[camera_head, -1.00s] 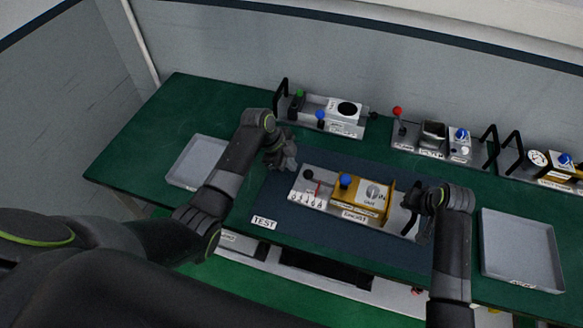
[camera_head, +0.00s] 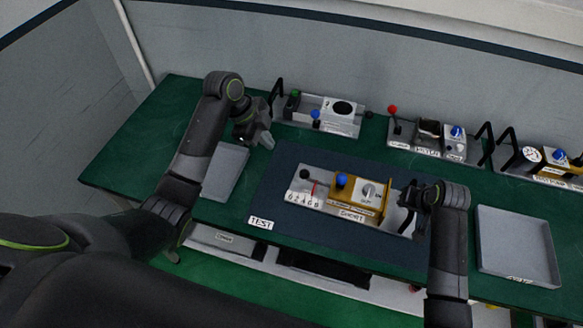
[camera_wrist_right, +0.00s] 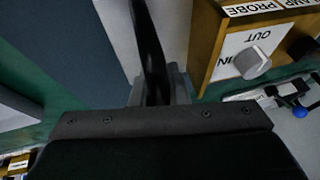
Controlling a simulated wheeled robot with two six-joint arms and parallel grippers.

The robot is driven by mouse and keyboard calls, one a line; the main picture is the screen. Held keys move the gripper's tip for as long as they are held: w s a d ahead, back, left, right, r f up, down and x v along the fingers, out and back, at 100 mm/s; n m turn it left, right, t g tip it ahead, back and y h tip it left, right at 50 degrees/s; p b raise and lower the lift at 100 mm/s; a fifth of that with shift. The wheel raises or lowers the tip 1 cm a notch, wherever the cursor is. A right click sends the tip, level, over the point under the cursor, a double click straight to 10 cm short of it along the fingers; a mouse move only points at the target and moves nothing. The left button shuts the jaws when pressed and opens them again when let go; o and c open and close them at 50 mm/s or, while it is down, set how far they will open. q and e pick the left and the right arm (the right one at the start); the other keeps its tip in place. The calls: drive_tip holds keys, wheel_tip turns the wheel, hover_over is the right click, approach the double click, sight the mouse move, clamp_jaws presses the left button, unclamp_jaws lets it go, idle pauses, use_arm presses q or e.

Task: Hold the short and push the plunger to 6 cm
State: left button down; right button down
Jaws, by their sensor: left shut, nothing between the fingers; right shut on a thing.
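The short (camera_head: 357,217), a grey tray with a brass-coloured block, lies on the dark TEST mat. Its blue knob (camera_head: 341,180) stands on the block, beside a white dial (camera_head: 368,191) that also shows in the right wrist view (camera_wrist_right: 254,62). The plunger's dark ball knob (camera_head: 304,174) is at the left end, near a red pointer (camera_head: 314,189) and a numbered scale (camera_head: 302,200); the exact reading is too small to tell. My right gripper (camera_head: 408,199) is shut on the short's black handle (camera_wrist_right: 148,45). My left gripper (camera_head: 266,142) is shut and empty, up and left of the plunger, apart from it.
An empty grey tray (camera_head: 226,172) lies below my left gripper, and another (camera_head: 518,245) lies to the right. Several instrument units, including one with a green knob (camera_head: 295,93) and one with a red knob (camera_head: 392,108), stand along the back. Green bench is clear at the far left.

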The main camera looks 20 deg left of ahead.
drive_tip(key=shift+s+f, duration=0.1)
drive_tip(key=shift+f, duration=0.05)
drive_tip(key=c, duration=1.7)
unclamp_jaws()
drive_tip(key=o, duration=0.4)
drive_tip(key=shift+w, duration=0.2)
drive_tip(key=v, duration=1.2)
